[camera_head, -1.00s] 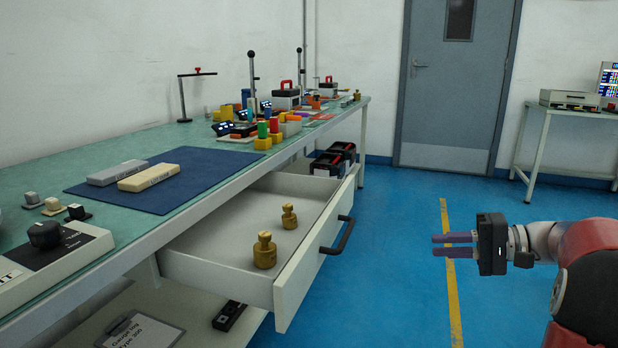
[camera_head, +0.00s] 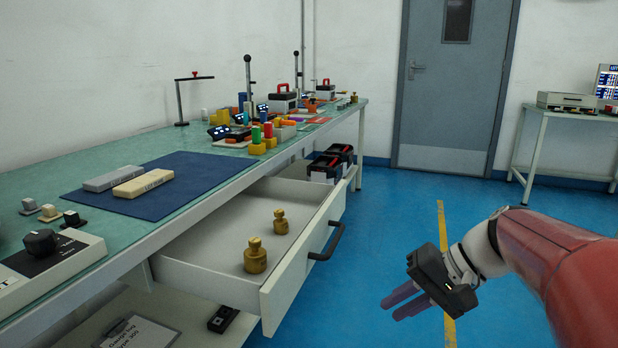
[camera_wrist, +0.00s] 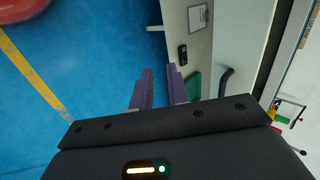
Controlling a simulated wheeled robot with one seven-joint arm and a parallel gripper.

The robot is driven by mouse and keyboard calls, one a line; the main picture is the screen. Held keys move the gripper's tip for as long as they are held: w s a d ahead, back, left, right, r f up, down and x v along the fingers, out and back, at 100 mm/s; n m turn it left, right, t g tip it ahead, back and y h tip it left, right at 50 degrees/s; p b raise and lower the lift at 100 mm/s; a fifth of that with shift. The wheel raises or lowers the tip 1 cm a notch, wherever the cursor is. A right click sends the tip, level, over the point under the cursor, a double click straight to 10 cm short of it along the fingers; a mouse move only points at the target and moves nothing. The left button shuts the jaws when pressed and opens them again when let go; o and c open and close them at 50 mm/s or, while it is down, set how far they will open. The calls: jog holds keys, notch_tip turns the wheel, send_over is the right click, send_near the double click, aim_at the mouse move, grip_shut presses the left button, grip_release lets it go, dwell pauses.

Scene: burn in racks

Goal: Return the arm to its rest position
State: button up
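My gripper (camera_head: 404,301) hangs over the blue floor to the right of the open drawer, with its purple fingers pointing down and left. In the wrist view my gripper (camera_wrist: 160,87) shows its two fingers a gap apart, with nothing between them. My red arm (camera_head: 570,265) reaches in from the right edge of the head view. The gripper is clear of the bench and the drawer.
An open drawer (camera_head: 296,276) with two brass weights (camera_head: 255,256) juts from the long bench (camera_head: 120,232). A blue mat (camera_head: 205,180) carries two blocks. A grey door (camera_head: 452,90) and a side table (camera_head: 575,112) stand behind. Floor between is free.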

jog(key=s+f+n+t+h+p, duration=0.2)
jog(key=s+h, duration=0.6)
jog(key=s, duration=0.5)
jog(key=shift+s+f+n+t, duration=0.3)
jog(key=shift+f+n+t, duration=0.3)
jog(key=shift+n, duration=0.1)
